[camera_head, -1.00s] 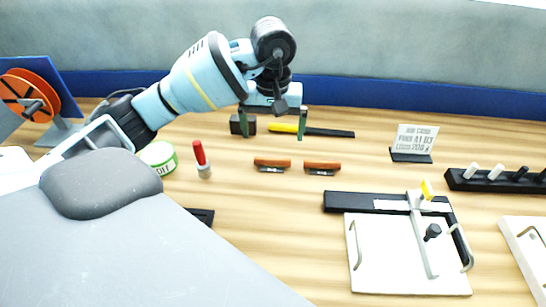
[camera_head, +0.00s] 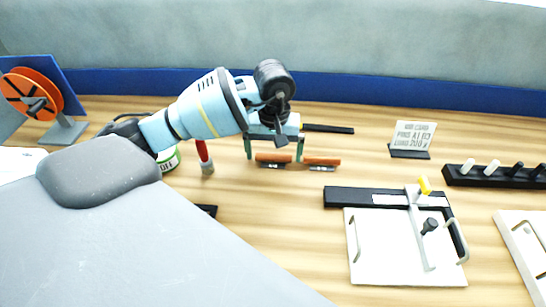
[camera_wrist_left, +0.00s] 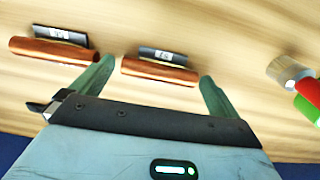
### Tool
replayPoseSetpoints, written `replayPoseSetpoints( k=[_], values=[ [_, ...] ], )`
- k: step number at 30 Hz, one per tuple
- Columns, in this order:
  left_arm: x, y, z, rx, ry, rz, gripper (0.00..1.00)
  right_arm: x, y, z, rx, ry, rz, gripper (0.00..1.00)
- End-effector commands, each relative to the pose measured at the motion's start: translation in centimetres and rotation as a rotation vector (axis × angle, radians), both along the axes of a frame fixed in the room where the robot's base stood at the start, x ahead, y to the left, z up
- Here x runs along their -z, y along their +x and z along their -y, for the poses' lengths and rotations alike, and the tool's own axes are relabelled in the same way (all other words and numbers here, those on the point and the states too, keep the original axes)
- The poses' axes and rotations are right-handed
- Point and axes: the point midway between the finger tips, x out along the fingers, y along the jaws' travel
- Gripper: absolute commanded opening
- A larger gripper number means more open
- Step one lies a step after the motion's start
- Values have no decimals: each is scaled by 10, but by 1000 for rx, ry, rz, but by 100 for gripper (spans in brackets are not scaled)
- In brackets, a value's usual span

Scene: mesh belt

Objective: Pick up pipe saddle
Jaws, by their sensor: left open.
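Two copper-brown half-round pieces with grey label plates, which look like the pipe saddles, lie side by side on the wooden table. The left pipe saddle (camera_head: 271,159) is below my left gripper (camera_head: 274,152) in the head view. In the wrist view this saddle (camera_wrist_left: 160,72) lies between the two green fingers of the gripper (camera_wrist_left: 157,72), which is open and empty. The other pipe saddle (camera_head: 322,161) is just to the right; in the wrist view it (camera_wrist_left: 50,50) is at the upper left. Whether the fingers touch the near saddle cannot be told. My right gripper is out of view.
A red-handled tool (camera_head: 205,160) stands close left of the saddles, beside a green-and-white tin (camera_head: 170,160). A white board with a black bar (camera_head: 405,245) lies front right. A sign (camera_head: 410,138) and black peg rack (camera_head: 495,176) stand farther right.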

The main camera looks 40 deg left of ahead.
Motion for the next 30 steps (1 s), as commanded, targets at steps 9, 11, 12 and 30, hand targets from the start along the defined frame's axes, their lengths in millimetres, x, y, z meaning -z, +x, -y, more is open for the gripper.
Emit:
replayPoseSetpoints(
  k=[9,11,12,30],
  values=[
    [0,0,0,1,0,0,84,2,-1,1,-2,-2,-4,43],
    [0,0,0,1,0,0,76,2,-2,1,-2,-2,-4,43],
    [0,0,0,1,0,0,71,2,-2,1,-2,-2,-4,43],
    [-11,1,0,2,0,1,53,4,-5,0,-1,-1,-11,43]
  ],
)
